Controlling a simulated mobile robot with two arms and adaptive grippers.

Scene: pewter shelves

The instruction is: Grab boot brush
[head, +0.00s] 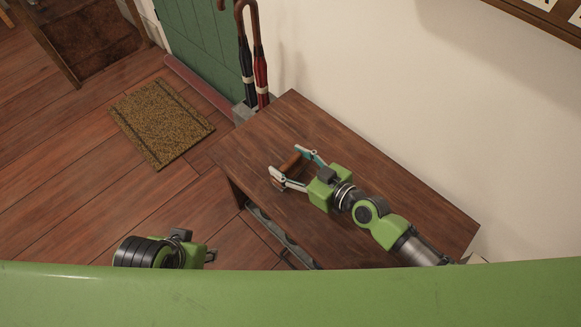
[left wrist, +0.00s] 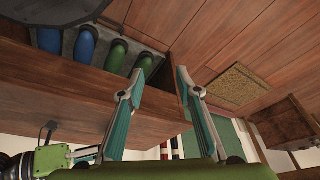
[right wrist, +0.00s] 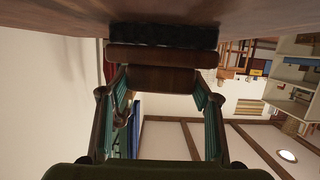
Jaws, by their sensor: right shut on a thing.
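The boot brush (head: 291,166) has a brown wooden body and dark bristles. It is on the far part of the wooden bench top (head: 350,180). My right gripper (head: 288,161) has its fingers on either side of the brush and is shut on it. In the right wrist view, the brush (right wrist: 161,78) spans between the fingers, bristles toward the bench surface; whether they touch it I cannot tell. My left gripper (left wrist: 160,74) is open and empty beside the bench's front edge. In the head view its fingers are mostly hidden.
Below the bench top, blue and green boots (left wrist: 117,54) stand on a grey tray. Umbrellas (head: 260,75) stand in a holder by the bench's far end. A doormat (head: 160,120) lies before the green door (head: 205,45). A white wall borders the bench; the bench top around the brush is clear.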

